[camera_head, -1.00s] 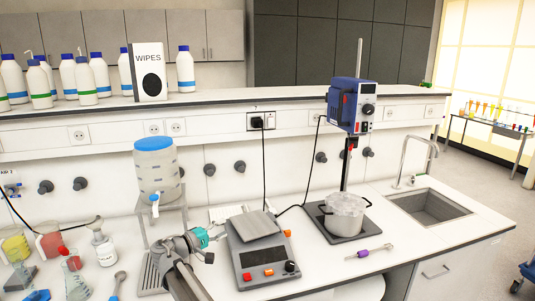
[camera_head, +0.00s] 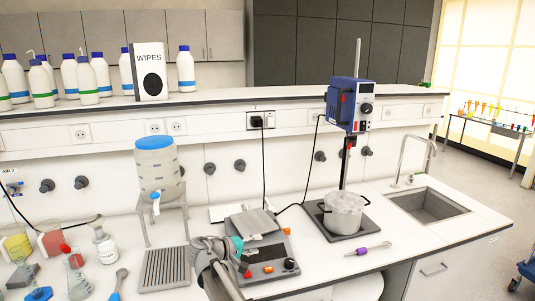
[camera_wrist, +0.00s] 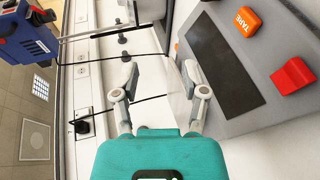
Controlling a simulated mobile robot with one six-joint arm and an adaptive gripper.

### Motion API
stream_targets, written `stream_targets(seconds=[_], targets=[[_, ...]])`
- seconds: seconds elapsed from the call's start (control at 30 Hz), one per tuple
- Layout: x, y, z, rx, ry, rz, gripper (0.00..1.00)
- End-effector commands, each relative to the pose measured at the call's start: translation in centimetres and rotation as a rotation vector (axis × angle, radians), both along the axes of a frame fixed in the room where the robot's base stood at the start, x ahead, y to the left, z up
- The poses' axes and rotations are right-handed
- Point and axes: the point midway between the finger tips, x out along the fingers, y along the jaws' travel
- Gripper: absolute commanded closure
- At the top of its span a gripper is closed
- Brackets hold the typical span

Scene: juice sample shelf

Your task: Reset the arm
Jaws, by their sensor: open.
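My gripper (camera_wrist: 160,76) shows in the wrist view with its two grey fingers apart and nothing between them. In the head view my arm reaches up from the bottom edge, and its teal wrist part covers part of the balance (camera_head: 270,245). In the wrist view the balance (camera_wrist: 275,45) fills the right side, with its dark display, orange TARE button and red button close to the right finger. I cannot tell whether the finger touches it.
A dispenser tank (camera_head: 157,170) on a stand is left of my arm. A stirrer (camera_head: 350,105) with a pot (camera_head: 343,212) stands to the right, near a sink (camera_head: 428,205). Flasks and beakers (camera_head: 75,275) crowd the left. A purple-handled tool (camera_head: 368,248) lies at the front.

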Motion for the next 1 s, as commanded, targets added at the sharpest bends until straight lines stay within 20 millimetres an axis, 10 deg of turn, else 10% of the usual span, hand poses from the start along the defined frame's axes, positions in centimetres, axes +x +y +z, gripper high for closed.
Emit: stream_targets(seconds=[0.5, 1.0], targets=[[-7.6, -15.0, -8.9, 0.517, 0.241, -0.25, 0.43], [-17.0, -20.8, -13.4, 1.072, 0.356, -0.445, 0.43]])
